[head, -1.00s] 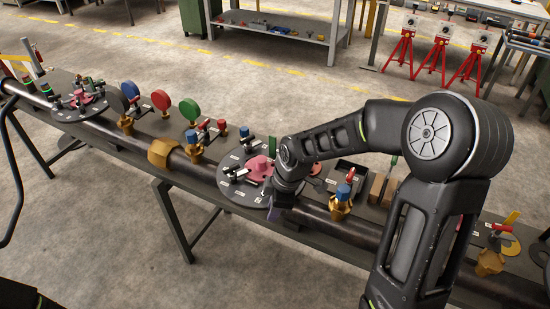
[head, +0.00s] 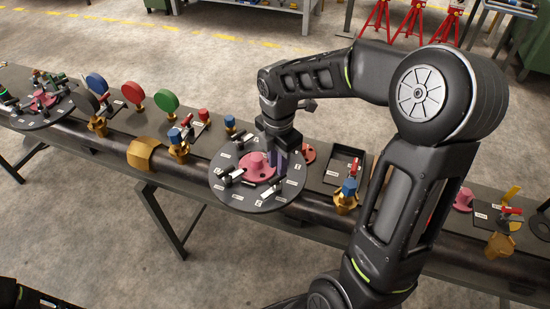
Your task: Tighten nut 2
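A dark round flange plate (head: 240,203) lies on the bench in the head view, with a pink hub (head: 257,170) at its middle. Several small nuts or studs and white labels ring the hub. The label numbers are too small to read, so I cannot tell which one is nut 2. My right gripper (head: 281,164) points down at the right back part of the plate, just right of the hub. Its fingers partly hide that side, and I cannot tell whether they are open or touch a nut. My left gripper is not in view.
Right of the plate stand a black tray (head: 343,166) and a brass valve with a blue cap (head: 347,195). Left are a brass fitting (head: 143,152), coloured discs (head: 132,93) and a second round plate (head: 45,105). A dark pipe (head: 195,169) runs along the bench front.

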